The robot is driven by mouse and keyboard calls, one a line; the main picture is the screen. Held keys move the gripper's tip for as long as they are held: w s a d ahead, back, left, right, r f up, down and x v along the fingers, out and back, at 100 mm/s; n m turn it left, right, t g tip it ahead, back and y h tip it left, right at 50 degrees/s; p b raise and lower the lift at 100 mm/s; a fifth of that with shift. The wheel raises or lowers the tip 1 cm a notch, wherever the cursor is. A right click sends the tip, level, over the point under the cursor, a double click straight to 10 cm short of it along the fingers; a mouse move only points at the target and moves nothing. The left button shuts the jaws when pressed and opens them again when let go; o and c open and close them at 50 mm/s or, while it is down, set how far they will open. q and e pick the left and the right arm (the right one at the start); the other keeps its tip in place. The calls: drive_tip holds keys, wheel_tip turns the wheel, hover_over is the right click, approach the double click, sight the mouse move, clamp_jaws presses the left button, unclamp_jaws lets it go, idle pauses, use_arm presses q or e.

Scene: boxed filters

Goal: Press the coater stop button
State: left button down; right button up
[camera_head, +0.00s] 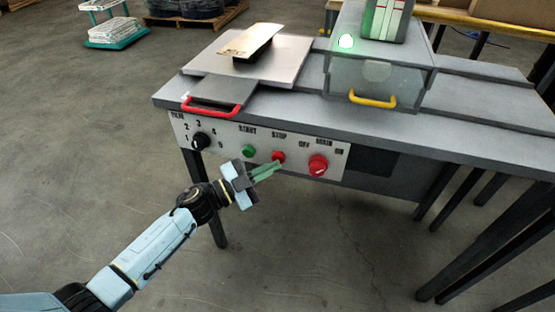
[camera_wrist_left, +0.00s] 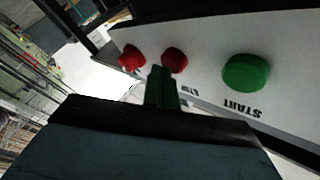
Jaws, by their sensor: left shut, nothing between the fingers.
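The red stop button (camera_head: 278,156) sits on the white control panel (camera_head: 225,146) at the front of the coater, under the word STOP. It also shows in the left wrist view (camera_wrist_left: 174,60). My left gripper (camera_head: 277,166) is shut and empty, its green fingers pointing at the panel. The fingertips (camera_wrist_left: 160,70) are right by the stop button, overlapping its lower edge in the head view. I cannot tell whether they touch it. The green start button (camera_head: 249,150) is just left of the stop button. My right gripper is out of view.
A red main switch (camera_head: 318,165) is right of the stop button, and a black timer knob (camera_head: 200,141) is at the panel's left. A red handle (camera_head: 212,110) and a yellow handle (camera_head: 372,101) stick out above. A lamp (camera_head: 345,41) glows green. The floor before the panel is clear.

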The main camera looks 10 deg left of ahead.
use_arm(q)
drive_tip(key=shift+w, duration=0.3)
idle(0.5)
drive_tip(key=shift+s, duration=0.1)
drive_tip(key=shift+s+p, duration=0.5)
drive_tip(key=shift+s, duration=0.3)
drive_tip(key=shift+s, duration=0.1)
drive_tip(key=s+p, duration=0.2)
drive_tip(key=s, duration=0.2)
drive_tip(key=shift+s+a+p, duration=0.1)
drive_tip(key=shift+s+p, duration=0.2)
drive_tip(key=shift+s, duration=0.1)
idle(0.4)
